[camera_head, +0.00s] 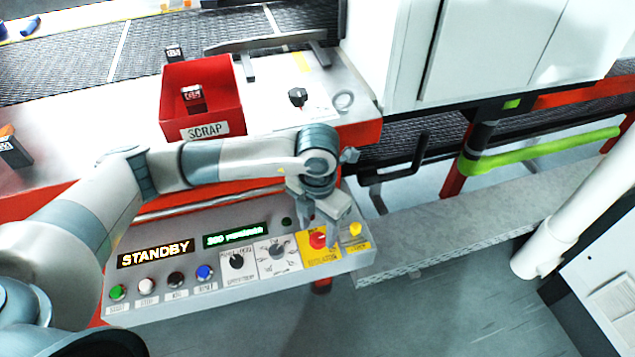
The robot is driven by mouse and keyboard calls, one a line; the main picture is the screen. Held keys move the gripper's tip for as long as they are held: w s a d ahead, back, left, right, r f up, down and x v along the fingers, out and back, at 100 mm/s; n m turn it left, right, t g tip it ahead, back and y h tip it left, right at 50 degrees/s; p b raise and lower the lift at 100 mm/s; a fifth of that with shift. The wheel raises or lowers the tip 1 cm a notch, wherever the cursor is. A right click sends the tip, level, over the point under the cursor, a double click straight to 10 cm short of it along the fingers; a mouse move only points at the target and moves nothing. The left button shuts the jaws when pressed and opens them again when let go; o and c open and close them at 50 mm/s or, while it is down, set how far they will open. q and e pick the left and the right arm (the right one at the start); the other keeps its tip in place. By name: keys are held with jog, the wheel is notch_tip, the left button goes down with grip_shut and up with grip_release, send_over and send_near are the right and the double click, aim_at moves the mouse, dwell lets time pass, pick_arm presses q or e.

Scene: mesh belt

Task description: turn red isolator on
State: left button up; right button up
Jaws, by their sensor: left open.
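The red isolator knob (318,240) sits on a yellow plate (322,256) near the right end of the control panel (215,285). My left gripper (322,225) is open, pointing down, with its fingers at or just above the red knob. I cannot tell whether the fingers touch it. The fingers partly cover the knob's back side, and its exact angle is hard to read. The panel's display (156,253) reads STANDBY. My right gripper is not in view.
A yellow button (355,229) sits close right of the knob, and a black rotary switch (277,250) is to its left. Green, white, black and blue buttons line the panel's left front. A red SCRAP bin (202,98) stands behind my arm. A black handle (408,160) is right.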

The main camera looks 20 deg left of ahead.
pick_arm(q)
notch_tip(320, 180, up, 6)
jog(key=r+p, duration=0.1)
jog(key=p, duration=0.2)
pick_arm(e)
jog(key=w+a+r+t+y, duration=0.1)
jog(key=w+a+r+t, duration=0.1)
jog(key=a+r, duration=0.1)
pick_arm(q)
notch_tip(320, 180, up, 8)
jog(key=p, duration=0.4)
send_over(318, 238)
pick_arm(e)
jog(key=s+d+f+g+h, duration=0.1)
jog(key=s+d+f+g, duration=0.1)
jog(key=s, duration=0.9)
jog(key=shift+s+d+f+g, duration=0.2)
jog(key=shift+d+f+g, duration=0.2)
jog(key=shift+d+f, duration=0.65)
pick_arm(q)
jog(key=shift+s, duration=0.1)
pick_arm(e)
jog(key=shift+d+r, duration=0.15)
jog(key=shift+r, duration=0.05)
